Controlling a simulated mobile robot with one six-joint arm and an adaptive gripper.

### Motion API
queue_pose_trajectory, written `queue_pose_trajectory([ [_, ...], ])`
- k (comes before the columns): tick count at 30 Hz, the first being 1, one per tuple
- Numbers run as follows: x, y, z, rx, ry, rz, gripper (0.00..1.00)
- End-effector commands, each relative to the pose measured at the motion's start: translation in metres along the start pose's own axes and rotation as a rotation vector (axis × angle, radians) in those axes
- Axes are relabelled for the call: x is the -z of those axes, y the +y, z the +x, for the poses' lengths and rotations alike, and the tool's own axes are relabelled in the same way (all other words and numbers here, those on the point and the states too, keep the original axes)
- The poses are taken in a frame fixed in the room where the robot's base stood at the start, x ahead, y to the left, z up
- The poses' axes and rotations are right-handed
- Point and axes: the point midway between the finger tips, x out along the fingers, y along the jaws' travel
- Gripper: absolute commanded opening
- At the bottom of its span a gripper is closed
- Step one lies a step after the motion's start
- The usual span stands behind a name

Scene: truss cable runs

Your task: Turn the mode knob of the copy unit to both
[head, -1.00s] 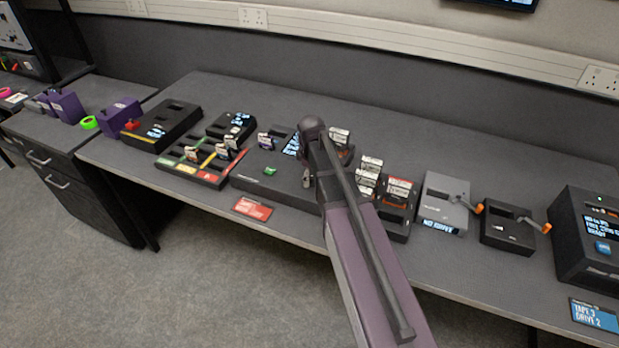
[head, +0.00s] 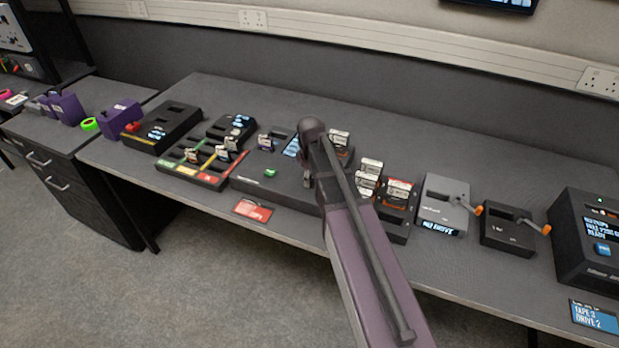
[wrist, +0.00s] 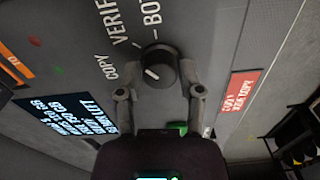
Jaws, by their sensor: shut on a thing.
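The copy unit (head: 250,181) is a wide dark box on the bench, with a small lit screen and a green button (head: 269,173); my arm covers part of it in the head view. In the wrist view, the round dark mode knob (wrist: 159,68) has a white pointer mark on its lower left part. Around it are the labels COPY (wrist: 104,70), VERIFY (wrist: 119,25) and BOTH (wrist: 152,18), the last cut off by the frame edge. My gripper (wrist: 160,76) has a finger on each side of the knob and is shut on it. In the head view my arm hides the knob.
Upright cards (head: 371,172) stand in slots right of my arm. A tray with coloured strips (head: 200,162) sits left of the unit. Grey and black crank boxes (head: 445,200) stand to the right. A red label card (head: 252,210) lies in front.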

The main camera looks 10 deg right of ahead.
Motion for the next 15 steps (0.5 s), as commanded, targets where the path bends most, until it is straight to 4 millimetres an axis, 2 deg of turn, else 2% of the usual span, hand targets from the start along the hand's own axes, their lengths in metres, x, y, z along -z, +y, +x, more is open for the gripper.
queue_pose_trajectory([
  [15, -0.0008, 0.0006, 0.0007, -0.002, -0.001, 0.400, 0.01],
])
